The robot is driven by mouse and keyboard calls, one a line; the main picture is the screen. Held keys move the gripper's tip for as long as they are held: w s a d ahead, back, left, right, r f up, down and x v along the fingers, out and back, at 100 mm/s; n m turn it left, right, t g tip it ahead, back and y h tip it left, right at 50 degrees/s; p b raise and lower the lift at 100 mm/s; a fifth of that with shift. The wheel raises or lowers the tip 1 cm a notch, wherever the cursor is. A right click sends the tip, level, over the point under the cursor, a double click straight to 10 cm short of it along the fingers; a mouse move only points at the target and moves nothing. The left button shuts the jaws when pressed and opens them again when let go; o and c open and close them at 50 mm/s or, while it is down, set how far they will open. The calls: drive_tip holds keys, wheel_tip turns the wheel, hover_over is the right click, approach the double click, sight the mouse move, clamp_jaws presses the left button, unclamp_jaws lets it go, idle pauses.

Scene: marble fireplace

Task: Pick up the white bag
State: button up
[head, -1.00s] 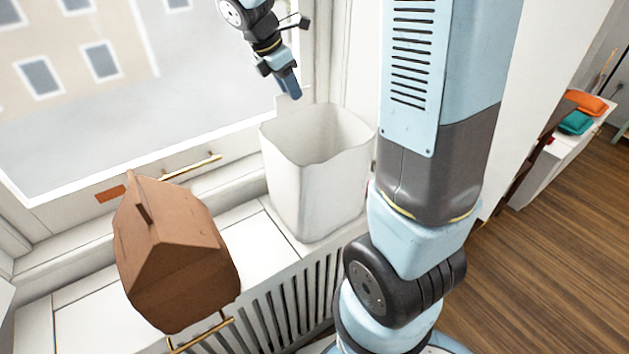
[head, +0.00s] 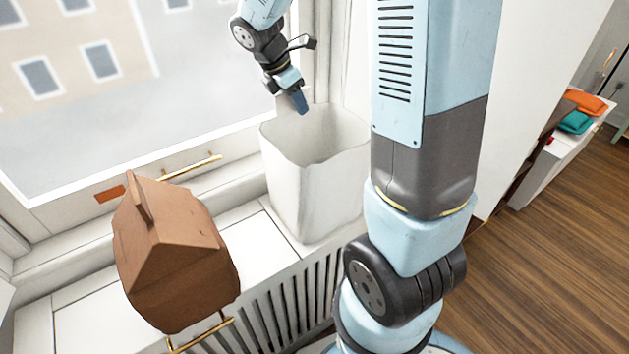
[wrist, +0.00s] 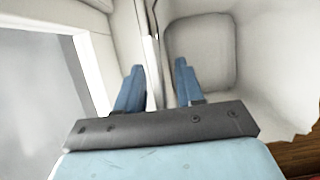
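The white bag (head: 312,190) is an open-topped, upright bag standing on the white window ledge, in the middle of the head view. In the wrist view its inside and rim (wrist: 205,55) show on the right. My gripper (head: 301,108) is over the back left part of the bag's opening in the head view. In the wrist view my gripper (wrist: 157,75) has its two blue fingers apart, with an edge of the bag showing between them. I cannot tell whether the fingers touch that edge. The bag's right side is partly hidden by my arm.
A brown house-shaped bag (head: 178,255) stands on the ledge (head: 240,232) to the left. A window (head: 130,100) is behind. A slatted grille (head: 290,305) lies below the ledge front. Orange (head: 586,101) and teal (head: 576,122) items sit on a white shelf at far right.

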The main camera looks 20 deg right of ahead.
drive_tip(key=shift+f, duration=0.15)
idle(0.3)
clamp_jaws()
idle(0.4)
